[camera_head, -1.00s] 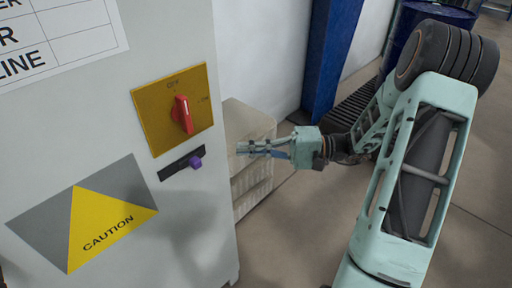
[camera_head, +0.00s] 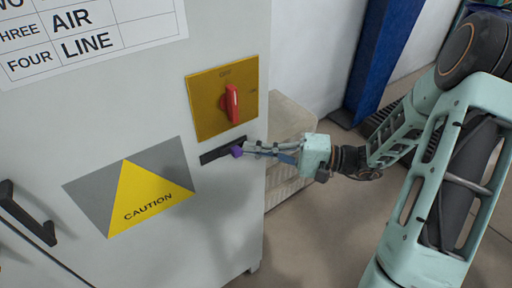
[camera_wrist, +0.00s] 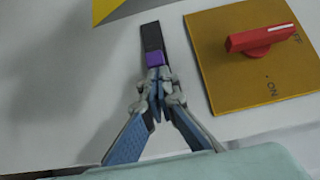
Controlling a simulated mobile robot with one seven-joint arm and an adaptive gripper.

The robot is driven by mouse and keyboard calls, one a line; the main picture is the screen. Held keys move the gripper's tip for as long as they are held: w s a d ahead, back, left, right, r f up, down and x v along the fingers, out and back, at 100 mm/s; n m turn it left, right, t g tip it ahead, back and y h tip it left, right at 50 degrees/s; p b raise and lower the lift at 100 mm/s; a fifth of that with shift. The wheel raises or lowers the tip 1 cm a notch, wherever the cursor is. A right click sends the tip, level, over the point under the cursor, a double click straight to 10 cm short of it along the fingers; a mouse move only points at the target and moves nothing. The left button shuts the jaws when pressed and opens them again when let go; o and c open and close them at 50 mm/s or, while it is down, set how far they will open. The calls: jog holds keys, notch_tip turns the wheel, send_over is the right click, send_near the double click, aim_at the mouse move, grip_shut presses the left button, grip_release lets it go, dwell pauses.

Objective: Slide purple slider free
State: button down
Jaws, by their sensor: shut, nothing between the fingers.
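The purple slider (camera_head: 237,151) is a small knob on a dark slot (camera_head: 213,155) in the front of the grey cabinet, below the yellow switch plate. My gripper (camera_head: 250,149) is shut with nothing between its fingers, and its tips are at the slider's right side in the head view. In the wrist view the slider (camera_wrist: 155,59) shows just beyond my fingertips (camera_wrist: 155,82), with the dark slot (camera_wrist: 151,36) stretching away past it. The fingertips hide the near end of the slot. I cannot tell whether they touch the slider.
A red rotary switch (camera_head: 232,103) on a yellow plate (camera_head: 207,118) sits just above the slot. A caution sign (camera_head: 130,188) is to the left, and a black handle (camera_head: 27,212) lies at far left. A pale crate (camera_head: 290,125) stands behind my gripper.

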aim_at(238, 155)
jog(key=shift+s+a+b, duration=0.2)
jog(key=shift+s+a, duration=0.45)
jog(key=shift+a, duration=0.25)
jog(key=shift+s+a+b, duration=0.2)
jog(key=shift+s+a, duration=0.4)
jog(key=shift+a, duration=0.25)
jog(key=shift+w, duration=0.1)
jog(key=shift+w+d+f, duration=0.1)
jog(key=shift+w+d, duration=0.1)
jog(key=shift+d, duration=0.1)
jog(key=w+d, duration=0.1)
jog(key=d, duration=0.1)
jog(key=shift+w+d+b, duration=0.3)
jog(key=shift+w+b, duration=0.1)
jog(key=s+d, duration=0.1)
jog(key=d, duration=0.9)
jog(key=shift+s+b, duration=0.4)
